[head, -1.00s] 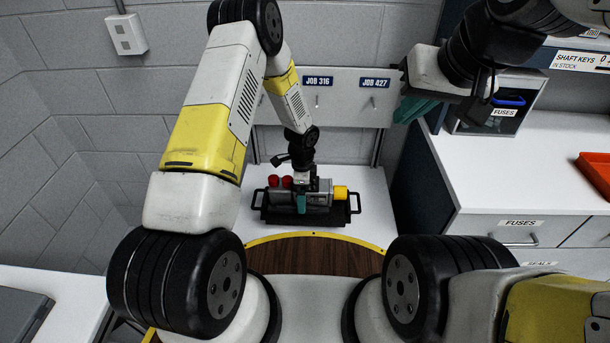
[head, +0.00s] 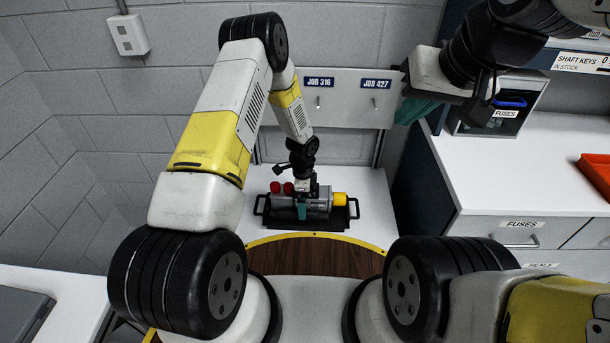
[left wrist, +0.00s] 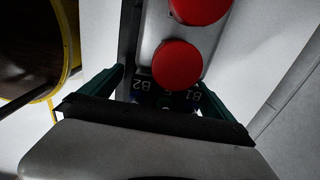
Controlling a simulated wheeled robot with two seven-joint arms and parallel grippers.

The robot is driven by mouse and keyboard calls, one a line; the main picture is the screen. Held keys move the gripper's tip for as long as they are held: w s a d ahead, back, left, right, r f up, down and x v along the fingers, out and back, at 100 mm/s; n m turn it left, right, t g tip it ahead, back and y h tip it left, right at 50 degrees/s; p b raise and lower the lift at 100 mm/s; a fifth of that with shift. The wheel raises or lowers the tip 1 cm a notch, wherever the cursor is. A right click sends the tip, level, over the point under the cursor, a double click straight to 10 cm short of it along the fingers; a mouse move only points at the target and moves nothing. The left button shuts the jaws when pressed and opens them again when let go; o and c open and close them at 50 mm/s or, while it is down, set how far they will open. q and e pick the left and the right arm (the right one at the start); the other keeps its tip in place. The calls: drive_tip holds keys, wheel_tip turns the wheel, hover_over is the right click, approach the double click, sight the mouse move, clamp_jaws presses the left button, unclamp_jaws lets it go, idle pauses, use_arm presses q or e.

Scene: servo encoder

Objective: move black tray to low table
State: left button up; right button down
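The black tray (head: 335,224) with a handle at each end lies on a white surface (head: 375,222) by the back wall. A grey servo motor (head: 318,204) with two red caps and a yellow end sits in or just over it. My left gripper (head: 301,208) points down at the motor. In the left wrist view its teal fingers (left wrist: 160,85) stand on either side of the motor body, by the B1 and B2 marks; whether they press on it I cannot tell. My right gripper (head: 415,108) hangs in the air, away from the tray, its finger gap unclear.
A round wooden top (head: 310,257) with a yellow rim lies between me and the tray. A white counter (head: 530,165) with drawers, a fuse box (head: 497,112) and an orange bin (head: 597,170) stand on the right. A board with JOB 316 and JOB 427 labels (head: 345,100) is behind.

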use_arm(q)
wheel_tip(320, 180, up, 12)
drive_tip(key=shift+f, duration=0.1)
drive_tip(key=s+a+r+n+t, duration=0.1)
drive_tip(key=s+a+r+n, duration=0.15)
drive_tip(key=r, duration=0.65)
drive_tip(key=s+a+r+n+t, duration=0.1)
drive_tip(key=a+r+n, duration=0.15)
drive_tip(key=r, duration=0.55)
drive_tip(key=s+a+r+n+t, duration=0.1)
drive_tip(key=s+a+r+n, duration=0.15)
drive_tip(key=r, duration=0.65)
drive_tip(key=s+a+r+n+t+h, duration=0.1)
drive_tip(key=s+r+n, duration=0.4)
drive_tip(key=s, duration=0.4)
drive_tip(key=s+a+r+n+t+h, duration=0.1)
drive_tip(key=s+r+n+t, duration=0.1)
drive_tip(key=s+r+n, duration=0.3)
drive_tip(key=s+r, duration=0.2)
drive_tip(key=s, duration=0.2)
drive_tip(key=shift+s+a+r, duration=0.25)
